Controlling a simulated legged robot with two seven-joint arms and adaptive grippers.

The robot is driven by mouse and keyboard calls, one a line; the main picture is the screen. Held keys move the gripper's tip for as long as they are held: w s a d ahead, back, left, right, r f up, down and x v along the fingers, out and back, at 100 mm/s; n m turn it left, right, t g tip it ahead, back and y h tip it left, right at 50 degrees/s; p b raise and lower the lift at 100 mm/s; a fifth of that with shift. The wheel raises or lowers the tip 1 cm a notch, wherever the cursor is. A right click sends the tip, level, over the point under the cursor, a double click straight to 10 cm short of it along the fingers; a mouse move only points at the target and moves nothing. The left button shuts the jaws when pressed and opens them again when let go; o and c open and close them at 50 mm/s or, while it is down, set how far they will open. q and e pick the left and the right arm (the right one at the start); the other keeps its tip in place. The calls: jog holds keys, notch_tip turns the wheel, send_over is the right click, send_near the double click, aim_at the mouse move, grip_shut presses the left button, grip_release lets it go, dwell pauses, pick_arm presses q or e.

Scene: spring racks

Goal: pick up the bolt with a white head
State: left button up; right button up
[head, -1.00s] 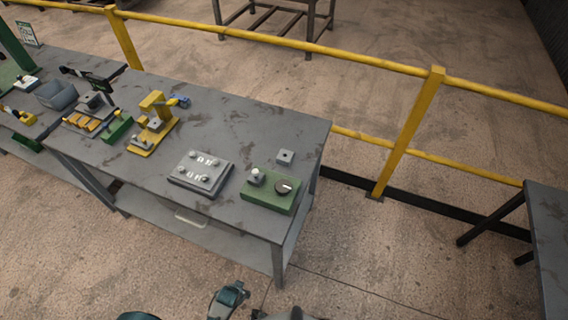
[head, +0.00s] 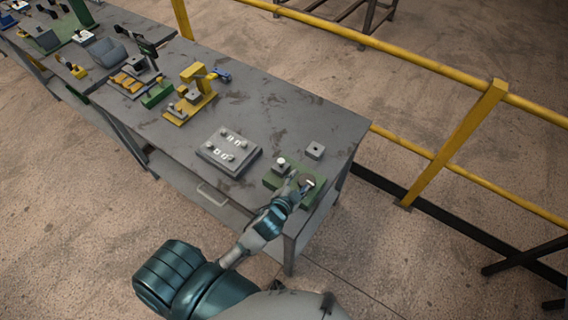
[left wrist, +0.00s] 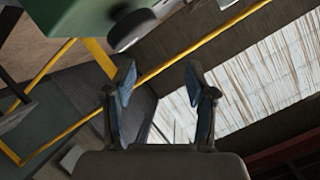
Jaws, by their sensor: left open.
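The bolt with a white head (head: 281,161) stands upright in a small grey block on the green base (head: 272,181) near the table's right end. My left gripper (head: 297,185) is over the front right part of this base, beside a dark round disc (head: 308,180) and to the right of and nearer than the bolt. In the left wrist view, my left gripper (left wrist: 158,78) has its fingers apart with nothing between them. The green base (left wrist: 75,16) and what looks like the disc (left wrist: 130,28) show at the top there; the bolt cannot be made out.
A grey plate with several light fittings (head: 229,150) lies left of the green base. A small grey block (head: 315,150) stands behind it. A yellow fixture (head: 190,102) and other fixtures stand farther left on the grey table (head: 263,110). A yellow railing (head: 400,65) runs behind.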

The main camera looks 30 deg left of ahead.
pick_arm(q)
jog(key=w+d+r+m+t+h, duration=0.2)
jog(key=w+r+m+t, duration=0.1)
jog(key=r, duration=0.3)
jog(key=w+d+r+m+t+h, duration=0.1)
jog(key=w+d+r+m+t, duration=0.25)
jog(key=r, duration=0.25)
jog(key=s+d+r+m+g+h, duration=0.2)
jog(key=d+r+m+g+h, duration=0.75)
jog(key=m+h, duration=1.05)
jog(key=m+g+y, duration=1.1)
jog(key=m+y, duration=1)
jog(key=y, duration=0.2)
send_over(281, 160)
jog(key=f, duration=1.8)
jog(key=shift+w+d, duration=0.1)
jog(key=shift+d, duration=0.15)
jog(key=shift+a+f+p, duration=0.2)
jog(key=shift+f+p, duration=0.25)
jog(key=shift+f, duration=1.1)
jog(key=shift+a+f+p, duration=0.15)
jog(key=shift+f+p, duration=0.3)
jog(key=shift+f, duration=1.1)
grip_shut()
pick_arm(e)
jog(key=shift+w+r, duration=0.2)
jog(key=shift+r, duration=0.8)
